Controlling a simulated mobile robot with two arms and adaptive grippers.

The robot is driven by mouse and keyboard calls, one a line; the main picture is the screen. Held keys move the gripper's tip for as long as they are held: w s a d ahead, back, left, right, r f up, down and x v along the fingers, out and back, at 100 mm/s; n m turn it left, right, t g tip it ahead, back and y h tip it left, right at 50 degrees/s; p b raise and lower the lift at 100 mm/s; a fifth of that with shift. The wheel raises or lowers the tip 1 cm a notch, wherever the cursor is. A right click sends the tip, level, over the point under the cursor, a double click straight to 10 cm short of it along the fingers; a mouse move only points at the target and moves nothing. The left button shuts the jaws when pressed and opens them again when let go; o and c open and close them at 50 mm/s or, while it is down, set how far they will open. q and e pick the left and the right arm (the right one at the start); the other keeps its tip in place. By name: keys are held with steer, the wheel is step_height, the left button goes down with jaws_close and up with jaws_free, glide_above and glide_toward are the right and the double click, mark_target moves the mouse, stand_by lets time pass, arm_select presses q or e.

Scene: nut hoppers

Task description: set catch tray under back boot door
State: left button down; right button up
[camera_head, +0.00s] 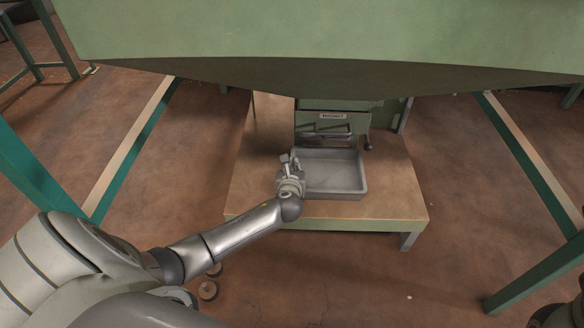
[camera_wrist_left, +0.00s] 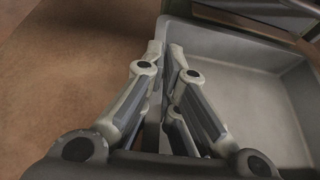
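The catch tray (camera_head: 349,190) is a shallow grey rectangular tray on the low wooden platform, in front of and below the green hopper's back door (camera_head: 333,130). My left gripper (camera_head: 288,163) is at the tray's left wall. In the left wrist view, the two fingers of the left gripper (camera_wrist_left: 165,62) are close together with the left wall of the tray (camera_wrist_left: 240,46) between them, one finger outside and one inside. The tray looks empty and flat. Its rear edge by the door is partly hidden. My right gripper is not in view.
The low platform (camera_head: 400,206) has bare wood left and right of the tray. The large green hopper body (camera_head: 320,35) overhangs above.

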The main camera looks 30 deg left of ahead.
arm_select(q)
steer(key=c, duration=1.6)
jaws_free()
steer(key=shift+f, duration=0.1)
steer(key=shift+c, duration=0.2)
